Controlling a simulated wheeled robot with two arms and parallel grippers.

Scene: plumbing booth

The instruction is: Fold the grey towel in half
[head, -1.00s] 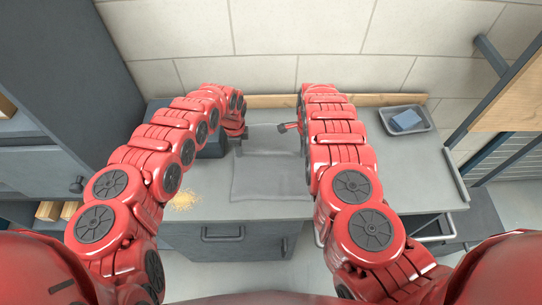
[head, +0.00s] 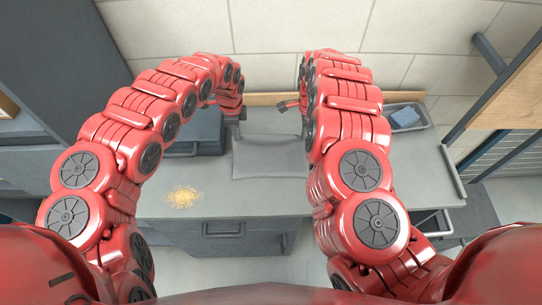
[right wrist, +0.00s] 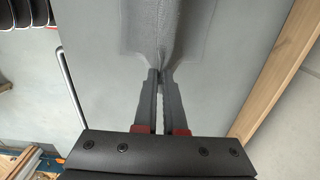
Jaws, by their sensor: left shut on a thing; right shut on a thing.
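The grey towel (head: 268,160) lies on the grey worktop between my arms, its far part raised along the edge between the grippers. My left gripper (head: 235,118) is shut on the towel's far left corner. My right gripper (right wrist: 160,76) is shut on the towel's far right corner; in the head view its fingertips are mostly hidden by my right arm. The right wrist view shows the towel (right wrist: 168,30) pinched into a raised fold at the fingertips, with a flatter layer beside it.
Yellow shavings (head: 183,197) lie on the worktop (head: 240,202) left of the towel. A dark case (head: 196,135) stands behind my left arm. A grey tray (head: 428,122) with a blue sponge (head: 405,117) is at the back right. A wooden strip (head: 262,98) runs along the back.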

